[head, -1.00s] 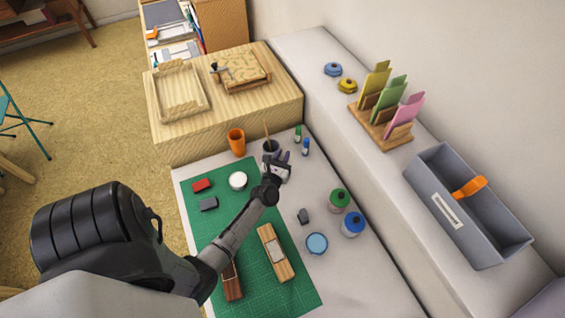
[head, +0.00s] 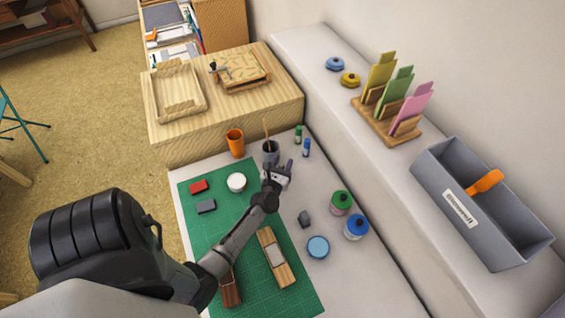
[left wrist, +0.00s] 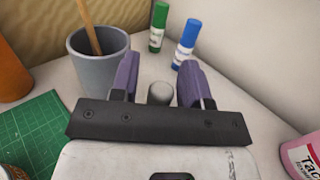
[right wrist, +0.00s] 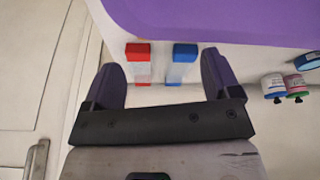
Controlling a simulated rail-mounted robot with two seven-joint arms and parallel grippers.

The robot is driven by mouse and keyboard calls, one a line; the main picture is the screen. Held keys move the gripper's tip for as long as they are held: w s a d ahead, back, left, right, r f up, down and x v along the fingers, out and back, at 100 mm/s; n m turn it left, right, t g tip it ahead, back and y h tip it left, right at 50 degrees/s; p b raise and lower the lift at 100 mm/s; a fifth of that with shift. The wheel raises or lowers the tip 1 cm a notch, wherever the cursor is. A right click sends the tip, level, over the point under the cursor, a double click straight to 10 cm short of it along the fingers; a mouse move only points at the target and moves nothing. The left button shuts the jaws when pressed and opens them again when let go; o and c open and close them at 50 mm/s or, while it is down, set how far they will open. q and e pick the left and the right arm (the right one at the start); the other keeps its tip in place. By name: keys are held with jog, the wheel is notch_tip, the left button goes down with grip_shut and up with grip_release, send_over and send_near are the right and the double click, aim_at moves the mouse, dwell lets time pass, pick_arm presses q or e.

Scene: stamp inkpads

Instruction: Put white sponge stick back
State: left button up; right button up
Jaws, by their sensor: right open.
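My left gripper (head: 277,172) is low over the table, just in front of the grey cup (head: 270,149). In the left wrist view its purple fingers (left wrist: 160,72) stand partly apart. My right gripper (right wrist: 165,80) is open and empty in the right wrist view and outside the head view.
Green (left wrist: 158,25) and blue (left wrist: 186,42) bottles stand ahead of the left fingers. An orange cup (head: 235,142) stands left of the grey cup. A white round tin (head: 237,182) lies on the green mat (head: 235,225). Paint jars (head: 341,202) stand to the right.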

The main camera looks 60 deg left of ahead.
pick_arm(q)
jog(key=shift+o, duration=0.2)
jog(key=shift+r, duration=0.15)
jog(key=v, duration=1.2)
